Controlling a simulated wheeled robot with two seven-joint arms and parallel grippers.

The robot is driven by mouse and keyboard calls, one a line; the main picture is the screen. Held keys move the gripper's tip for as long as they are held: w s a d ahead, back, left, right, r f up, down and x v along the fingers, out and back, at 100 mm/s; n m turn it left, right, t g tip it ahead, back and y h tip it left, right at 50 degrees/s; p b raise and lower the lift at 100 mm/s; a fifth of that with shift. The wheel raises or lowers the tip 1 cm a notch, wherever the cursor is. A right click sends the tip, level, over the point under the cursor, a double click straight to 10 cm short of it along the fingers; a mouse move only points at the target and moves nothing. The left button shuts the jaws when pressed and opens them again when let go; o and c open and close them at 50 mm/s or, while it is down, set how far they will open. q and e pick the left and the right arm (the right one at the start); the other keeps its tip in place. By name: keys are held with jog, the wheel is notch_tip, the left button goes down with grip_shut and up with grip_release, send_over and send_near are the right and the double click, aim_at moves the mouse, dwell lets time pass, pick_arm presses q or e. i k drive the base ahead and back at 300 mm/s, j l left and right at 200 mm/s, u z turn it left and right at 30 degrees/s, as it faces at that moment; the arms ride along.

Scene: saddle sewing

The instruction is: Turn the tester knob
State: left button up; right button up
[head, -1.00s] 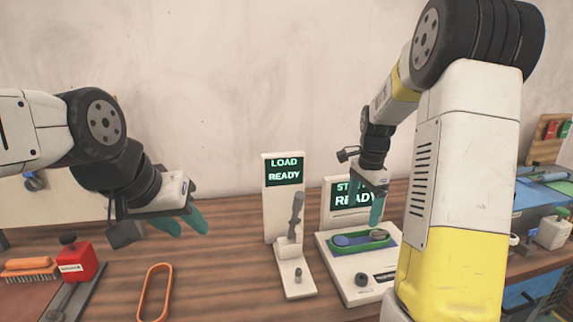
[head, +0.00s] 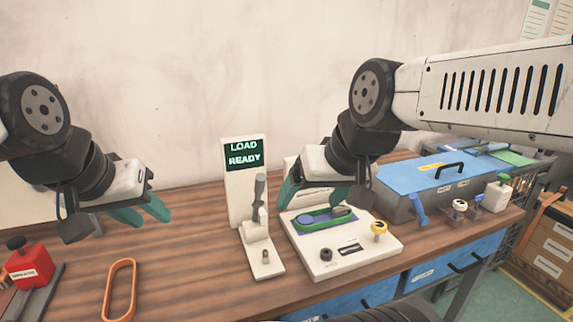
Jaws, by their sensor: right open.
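The white base unit (head: 300,268) on the bench carries a black knob (head: 326,254) at its front left and a yellow knob (head: 379,227) at its right. A green oval tray (head: 318,226) with a blue piece lies on it. Left of it stands a white unit with a "LOAD READY" screen (head: 244,154), a grey lever (head: 259,190) and a small knob (head: 265,254). My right gripper (head: 325,198) is open and empty above the base unit's back, hiding its screen. My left gripper (head: 143,211) is open and empty, left of the units.
An orange loop (head: 119,290) lies on the bench at the front left, near a red block (head: 28,264). A grey case with a blue lid (head: 428,172) and small tools stand at the right. Wood between the loop and the units is clear.

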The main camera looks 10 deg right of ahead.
aim_at(378, 227)
jog(key=z, duration=1.35)
jog(key=i+l, duration=0.15)
jog(key=i+l+z, duration=0.1)
jog(key=l, duration=0.3)
